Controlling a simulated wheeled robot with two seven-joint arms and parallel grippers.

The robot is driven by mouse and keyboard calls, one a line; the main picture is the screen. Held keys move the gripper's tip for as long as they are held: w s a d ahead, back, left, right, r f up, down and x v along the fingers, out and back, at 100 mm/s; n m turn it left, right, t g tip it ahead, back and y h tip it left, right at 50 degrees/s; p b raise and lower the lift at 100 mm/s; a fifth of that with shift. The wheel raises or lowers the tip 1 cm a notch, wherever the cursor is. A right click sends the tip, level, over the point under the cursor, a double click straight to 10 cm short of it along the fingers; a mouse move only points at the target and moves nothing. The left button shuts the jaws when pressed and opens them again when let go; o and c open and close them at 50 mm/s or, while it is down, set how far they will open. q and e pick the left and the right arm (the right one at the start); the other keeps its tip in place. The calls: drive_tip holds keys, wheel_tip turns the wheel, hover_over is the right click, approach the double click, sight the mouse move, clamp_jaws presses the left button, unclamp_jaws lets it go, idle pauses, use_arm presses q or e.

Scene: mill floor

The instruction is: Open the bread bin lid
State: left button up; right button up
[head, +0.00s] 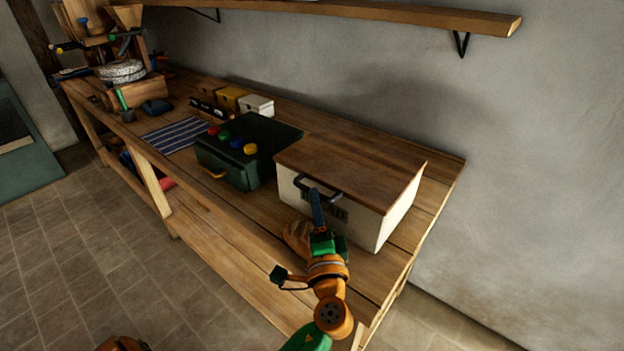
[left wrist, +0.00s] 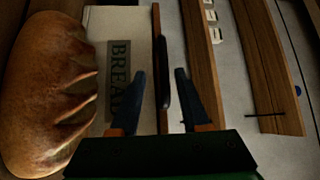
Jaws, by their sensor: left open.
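The bread bin (head: 365,223) is a cream box with a brown wooden lid (head: 350,167), which lies shut on top. A dark bar handle (head: 320,187) sits at the lid's front edge. My left gripper (head: 317,202) is at the front of the bin, close to this handle. In the left wrist view the handle (left wrist: 161,80) lies between the two open blue fingers, with no clear contact. The bin's front with its "BREAD" label (left wrist: 118,78) also shows there, partly behind a finger. My right gripper is not in view.
A bread loaf (head: 296,236) lies on the bench before the bin, beside my left gripper; it is large in the left wrist view (left wrist: 48,95). A dark green box (head: 237,165) with coloured knobs stands left of the bin. A wall shelf (head: 400,14) runs above.

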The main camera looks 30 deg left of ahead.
use_arm(q)
drive_tip(key=shift+w+a+r+p, duration=0.4)
drive_tip(key=shift+w+a+r, duration=0.25)
drive_tip(key=shift+w+r, duration=0.15)
drive_tip(key=shift+w+a+f, duration=0.1)
drive_tip(key=shift+w+a, duration=0.2)
drive_tip(key=shift+w+a+f, duration=0.3)
drive_tip(key=shift+w, duration=0.05)
drive_tip(key=shift+s+d+r, duration=0.1)
clamp_jaws()
